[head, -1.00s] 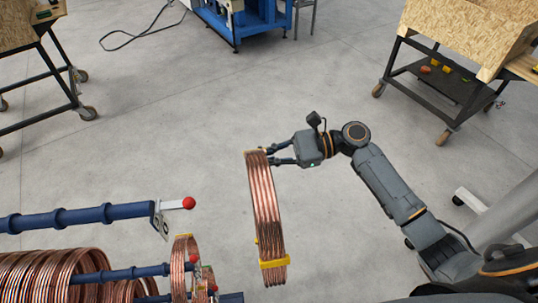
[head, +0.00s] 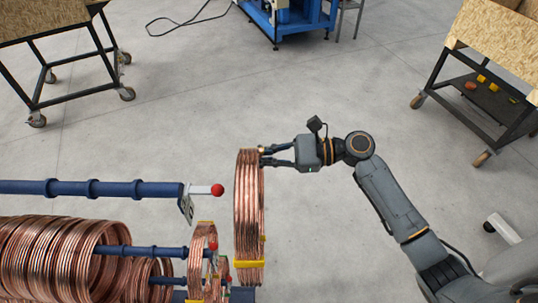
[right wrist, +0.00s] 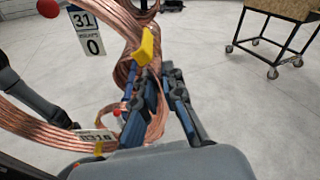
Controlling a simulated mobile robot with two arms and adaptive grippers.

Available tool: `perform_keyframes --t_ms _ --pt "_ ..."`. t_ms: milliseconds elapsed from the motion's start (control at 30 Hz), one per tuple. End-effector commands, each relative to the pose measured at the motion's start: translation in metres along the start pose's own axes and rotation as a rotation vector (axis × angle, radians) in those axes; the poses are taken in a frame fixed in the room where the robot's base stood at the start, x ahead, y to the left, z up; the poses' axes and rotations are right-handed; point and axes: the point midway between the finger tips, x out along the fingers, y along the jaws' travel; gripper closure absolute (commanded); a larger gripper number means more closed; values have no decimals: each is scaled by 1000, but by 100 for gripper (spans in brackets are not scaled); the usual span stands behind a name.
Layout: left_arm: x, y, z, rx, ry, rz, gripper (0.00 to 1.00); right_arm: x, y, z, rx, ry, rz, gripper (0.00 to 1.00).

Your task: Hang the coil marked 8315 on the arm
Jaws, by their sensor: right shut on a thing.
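My right gripper (head: 266,156) is shut on the top of a copper coil (head: 249,215) with yellow ties, which hangs upright from the fingers, nearly edge-on. In the right wrist view the same coil (right wrist: 112,32) curves past the fingers, with a white tag (right wrist: 97,136) whose number is hard to read. An upper blue arm (head: 90,188) comes in from the left, bare where seen, ending in a red ball (head: 217,190) just left of the coil, apart from it in the picture. A number plate (right wrist: 88,30) hangs near that tip.
Lower blue arms (head: 150,251) carry many copper coils (head: 50,250) at bottom left. Smaller coils (head: 202,255) hang near their tips, close to the held coil. Wheeled wooden carts stand top left (head: 60,22) and top right (head: 490,35). The middle floor is clear.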

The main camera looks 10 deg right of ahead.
Motion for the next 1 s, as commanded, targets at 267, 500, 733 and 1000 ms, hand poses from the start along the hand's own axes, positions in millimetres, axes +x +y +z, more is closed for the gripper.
perform_keyframes --t_ms 267,500,733,1000 --pt "3 0 0 0 1 0 60 21 -1 4 1 -6 -1 100" --pt "5 0 0 0 1 0 60 39 -1 6 1 -6 -1 100" --pt "8 0 0 0 2 0 60 56 -2 7 2 -6 -1 100" --pt "11 0 0 0 2 0 60 76 -2 10 1 -6 -1 100"
